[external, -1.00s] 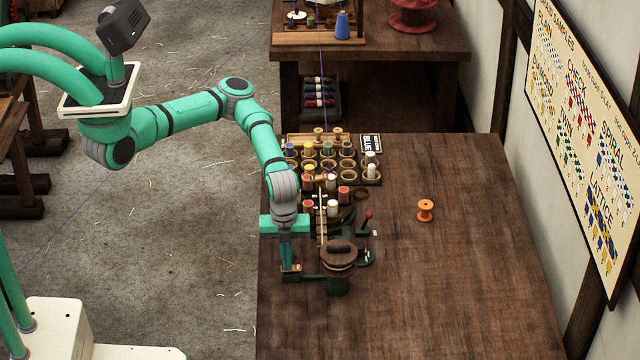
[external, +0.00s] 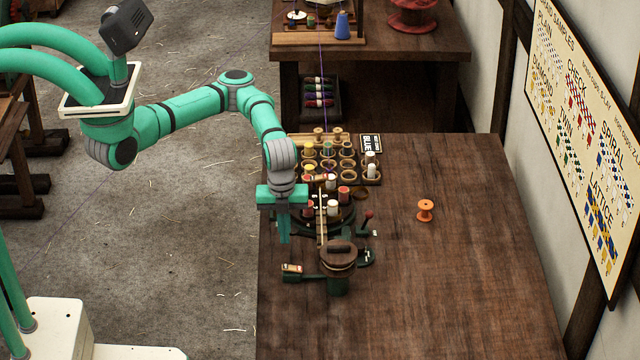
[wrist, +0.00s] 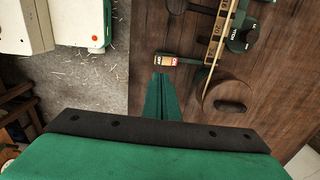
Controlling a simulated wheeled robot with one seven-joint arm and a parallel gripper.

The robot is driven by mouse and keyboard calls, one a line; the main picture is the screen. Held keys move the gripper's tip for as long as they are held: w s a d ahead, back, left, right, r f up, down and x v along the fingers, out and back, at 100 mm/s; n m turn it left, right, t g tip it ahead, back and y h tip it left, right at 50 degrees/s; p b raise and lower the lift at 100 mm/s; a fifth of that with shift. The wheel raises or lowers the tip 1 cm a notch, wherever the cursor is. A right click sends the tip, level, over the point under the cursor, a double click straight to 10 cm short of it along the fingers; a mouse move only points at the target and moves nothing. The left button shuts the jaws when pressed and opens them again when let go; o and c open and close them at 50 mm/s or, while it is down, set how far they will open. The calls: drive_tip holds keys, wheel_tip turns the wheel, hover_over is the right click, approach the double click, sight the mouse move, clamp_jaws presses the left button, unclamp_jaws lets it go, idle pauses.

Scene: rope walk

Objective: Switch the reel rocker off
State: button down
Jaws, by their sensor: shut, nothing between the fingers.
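The reel rocker (external: 292,268) is a small cream and orange-red switch on a dark green bracket at the left front of the winding machine (external: 337,285). In the wrist view the rocker (wrist: 166,60) has a cream part and a red part with small lettering; I cannot tell which way it is tilted. My gripper (external: 284,241) points down, shut and empty, above the rocker and apart from it. In the wrist view the closed green fingers (wrist: 160,82) end just short of the rocker in the picture.
A small red-tipped lever (external: 368,215) and a rack of spools (external: 345,140) are farther back. An orange spool (external: 425,210) stands alone on the table (external: 450,290); its right side is mostly clear.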

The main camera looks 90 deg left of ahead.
wheel_tip(320, 180, up, 4)
hover_over(288, 267)
drive_tip(key=shift+s+d+r, duration=0.15)
drive_tip(key=shift+s, duration=0.15)
drive_tip(key=w+n+g, duration=0.1)
drive_tip(key=n, duration=0.5)
drive_tip(key=w+n+g, duration=0.1)
drive_tip(key=w+n, duration=0.1)
drive_tip(key=n, duration=0.4)
drive_tip(key=w+n, duration=0.1)
drive_tip(key=n, duration=0.5)
drive_tip(key=shift+w+a+g, duration=0.2)
drive_tip(key=shift+w+g, duration=0.1)
drive_tip(key=shift+g, duration=0.1)
drive_tip(key=x, duration=1.4)
